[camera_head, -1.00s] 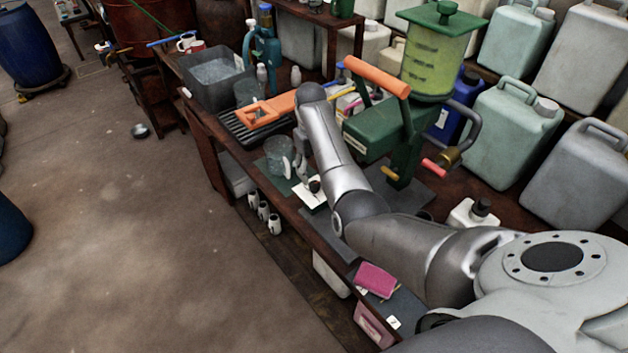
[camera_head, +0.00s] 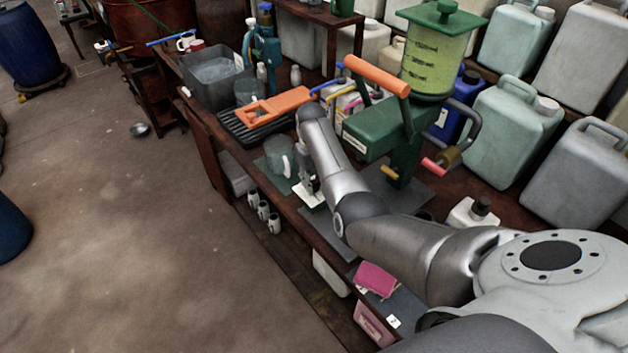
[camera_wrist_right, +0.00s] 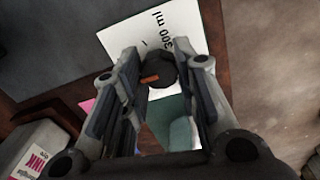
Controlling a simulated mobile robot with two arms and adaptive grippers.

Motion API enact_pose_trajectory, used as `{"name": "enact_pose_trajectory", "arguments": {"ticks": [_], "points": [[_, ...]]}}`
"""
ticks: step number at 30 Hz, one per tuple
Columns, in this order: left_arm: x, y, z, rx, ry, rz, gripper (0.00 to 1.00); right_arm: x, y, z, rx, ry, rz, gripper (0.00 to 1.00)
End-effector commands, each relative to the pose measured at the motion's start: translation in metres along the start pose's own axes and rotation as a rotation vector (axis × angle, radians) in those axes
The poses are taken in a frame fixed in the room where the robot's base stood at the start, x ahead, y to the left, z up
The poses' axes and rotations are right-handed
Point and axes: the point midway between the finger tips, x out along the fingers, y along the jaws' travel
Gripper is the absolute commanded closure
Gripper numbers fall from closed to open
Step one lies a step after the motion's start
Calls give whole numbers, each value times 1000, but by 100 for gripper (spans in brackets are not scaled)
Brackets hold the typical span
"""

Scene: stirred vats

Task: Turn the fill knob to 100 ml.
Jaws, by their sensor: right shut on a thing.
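The fill knob (camera_wrist_right: 160,69) is a dark round knob with an orange mark, in the right wrist view. It sits at a white dial card (camera_wrist_right: 140,35) on which "300 ml" is readable; a 100 ml mark is not visible. My right gripper (camera_wrist_right: 164,68) has its fingers on both sides of the knob and is shut on it. In the head view my right gripper (camera_head: 309,184) is over the white card (camera_head: 308,197) and hides the knob. The green dispenser (camera_head: 370,133) has a clear tank of yellow-green liquid (camera_head: 432,62). My left gripper is not in view.
A clear jug (camera_head: 279,154) stands close beside my right gripper. An orange tool (camera_head: 275,107) lies on a black rack (camera_head: 240,128) beyond it. A pink cloth (camera_head: 376,279) lies at the table's near edge. Large canisters (camera_head: 510,130) line the right side.

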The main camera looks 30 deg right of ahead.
Motion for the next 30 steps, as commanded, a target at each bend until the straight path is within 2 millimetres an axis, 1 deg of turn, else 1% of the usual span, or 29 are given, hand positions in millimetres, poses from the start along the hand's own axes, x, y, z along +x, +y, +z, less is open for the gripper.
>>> {"name": "enact_pose_trajectory", "arguments": {"ticks": [1,2,8,14,20,30], "points": [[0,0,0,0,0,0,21,0,0,0,0,0,0,92],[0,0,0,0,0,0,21,0,0,0,0,0,0,95],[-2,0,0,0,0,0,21,-1,0,0,-13,1,0,96],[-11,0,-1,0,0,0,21,-3,1,0,-83,2,1,96],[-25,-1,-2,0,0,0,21,-4,1,0,-226,7,1,96],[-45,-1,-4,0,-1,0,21,-4,1,0,-546,18,2,96]]}}
